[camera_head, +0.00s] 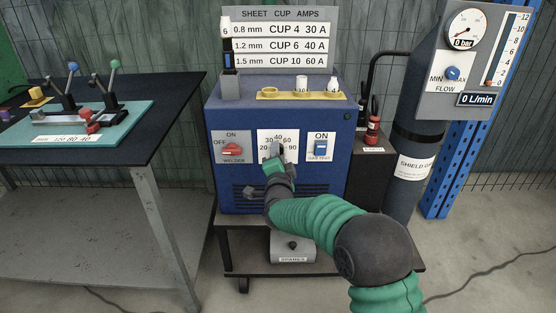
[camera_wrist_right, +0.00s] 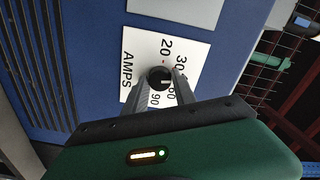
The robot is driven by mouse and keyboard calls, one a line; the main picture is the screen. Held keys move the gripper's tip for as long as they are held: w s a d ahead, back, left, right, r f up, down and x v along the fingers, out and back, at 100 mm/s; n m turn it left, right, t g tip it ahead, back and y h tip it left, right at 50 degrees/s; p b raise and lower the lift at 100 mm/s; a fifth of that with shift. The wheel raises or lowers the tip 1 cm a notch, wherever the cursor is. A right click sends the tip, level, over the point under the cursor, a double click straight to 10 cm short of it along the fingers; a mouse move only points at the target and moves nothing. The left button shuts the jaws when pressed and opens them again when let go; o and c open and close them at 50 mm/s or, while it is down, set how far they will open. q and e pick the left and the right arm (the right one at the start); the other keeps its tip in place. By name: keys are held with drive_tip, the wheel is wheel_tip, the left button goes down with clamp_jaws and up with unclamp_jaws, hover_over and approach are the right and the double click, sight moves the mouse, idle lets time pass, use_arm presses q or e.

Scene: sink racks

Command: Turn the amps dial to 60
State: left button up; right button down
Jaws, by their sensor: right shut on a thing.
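The amps dial (camera_wrist_right: 158,76) is a dark round knob on a white plate (camera_wrist_right: 137,62) marked with 20, 30, 60, 90 and AMPS in the right wrist view. My right gripper (camera_wrist_right: 164,78) is shut on the dial, with a finger on either side. In the head view the right gripper (camera_head: 277,158) covers much of the dial. The pointer's exact reading cannot be made out. My left gripper is not in view.
The red welder switch (camera_head: 232,149) is left of the dial plate, and the blue gas test switch (camera_head: 320,149) is right of it. A gas cylinder (camera_head: 413,160) with a flow panel stands at the right. A dark workbench (camera_head: 130,165) stands at the left.

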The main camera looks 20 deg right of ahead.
drive_tip(key=shift+f+m+b, duration=0.15)
drive_tip(key=shift+m+b, duration=1.25)
drive_tip(key=shift+m, duration=0.5)
drive_tip(key=shift+f+m+b, duration=0.2)
drive_tip(key=shift+m+b, duration=1.25)
drive_tip(key=shift+m, duration=0.45)
drive_tip(key=shift+f+m+b, duration=0.15)
drive_tip(key=shift+m+b, duration=1.25)
drive_tip(key=shift+m, duration=0.5)
drive_tip(key=c, duration=1)
unclamp_jaws()
drive_tip(key=shift+r, duration=0.25)
